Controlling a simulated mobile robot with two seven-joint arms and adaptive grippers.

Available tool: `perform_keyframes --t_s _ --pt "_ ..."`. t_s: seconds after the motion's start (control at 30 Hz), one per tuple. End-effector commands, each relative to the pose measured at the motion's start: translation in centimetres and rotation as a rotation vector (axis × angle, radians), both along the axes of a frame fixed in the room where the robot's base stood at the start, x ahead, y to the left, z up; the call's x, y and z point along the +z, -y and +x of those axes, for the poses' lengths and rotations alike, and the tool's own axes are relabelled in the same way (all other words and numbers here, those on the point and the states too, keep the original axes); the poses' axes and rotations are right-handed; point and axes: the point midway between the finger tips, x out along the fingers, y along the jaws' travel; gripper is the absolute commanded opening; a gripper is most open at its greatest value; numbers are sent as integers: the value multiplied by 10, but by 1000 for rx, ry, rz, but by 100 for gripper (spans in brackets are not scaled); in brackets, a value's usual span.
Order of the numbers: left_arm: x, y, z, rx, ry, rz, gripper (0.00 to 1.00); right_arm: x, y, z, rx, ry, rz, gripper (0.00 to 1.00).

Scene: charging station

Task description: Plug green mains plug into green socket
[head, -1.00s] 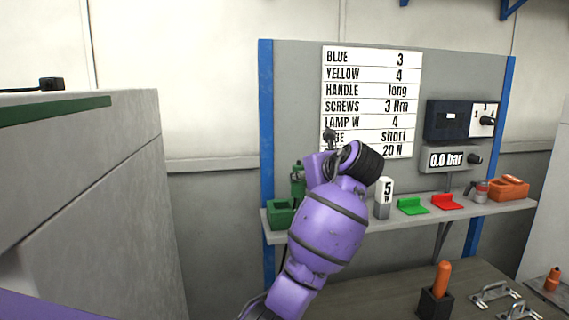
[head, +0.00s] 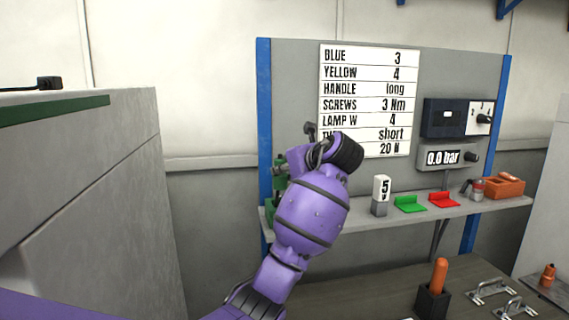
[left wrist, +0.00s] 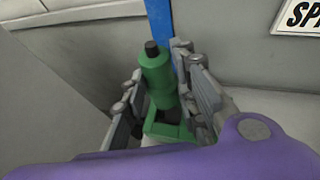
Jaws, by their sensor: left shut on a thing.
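A green cylindrical piece with a black tip, apparently the green mains plug (left wrist: 157,75), is upright between the fingers of my left gripper (left wrist: 160,68) in the left wrist view. The fingers are shut on its sides. Below it is a green open holder (left wrist: 165,131); I cannot tell whether the two touch. In the head view the green piece (head: 280,178) shows at the left end of the shelf, partly behind my purple wrist, which also hides the fingers. I cannot identify a green socket for sure. My right gripper is out of view.
The grey shelf (head: 480,208) also carries a lamp block marked 5 (head: 381,196), a green bracket (head: 409,204), a red bracket (head: 443,200) and an orange box (head: 503,187). A blue post (head: 264,120) stands close behind my gripper. A grey cabinet (head: 90,190) is at left.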

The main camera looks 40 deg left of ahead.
Motion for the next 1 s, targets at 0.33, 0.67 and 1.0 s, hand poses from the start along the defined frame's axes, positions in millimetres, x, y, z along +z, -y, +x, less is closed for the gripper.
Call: perform_keyframes --t_s 0.33,0.67,1.0 --pt "-30 0 0 0 0 0 0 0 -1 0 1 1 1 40" --pt "-36 0 0 -1 2 1 0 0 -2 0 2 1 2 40" --pt "-36 0 0 -1 1 0 0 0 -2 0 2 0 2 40"
